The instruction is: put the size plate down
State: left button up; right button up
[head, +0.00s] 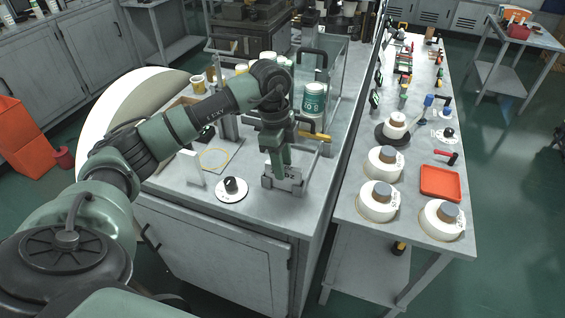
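The size plate (292,173) is a small pale plate with dark lettering, partly legible as "OZ". It stands upright at a low grey holder (267,183) near the front right of the grey cabinet top. My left gripper (281,170) points straight down over it, with its fingers close together at the plate and covering part of it. The fingers appear shut on the plate. Whether its lower edge rests fully in the holder is hard to tell. My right gripper is not in view.
A black-knobbed white dial (231,189) and an upright white block (191,167) stand left of the holder. Green-labelled cans (314,98) and a clear-walled enclosure (341,85) stand behind. A side bench (411,207) on the right holds white round pieces and a red tray (441,183).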

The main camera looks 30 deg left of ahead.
pick_arm(q)
jog(key=shift+r, duration=0.5)
notch_tip(320, 180, up, 11)
jog(key=a+b, duration=0.1)
jog(key=b, duration=0.1)
jog(key=shift+s+a+b, duration=0.2)
jog(key=shift+b, duration=0.2)
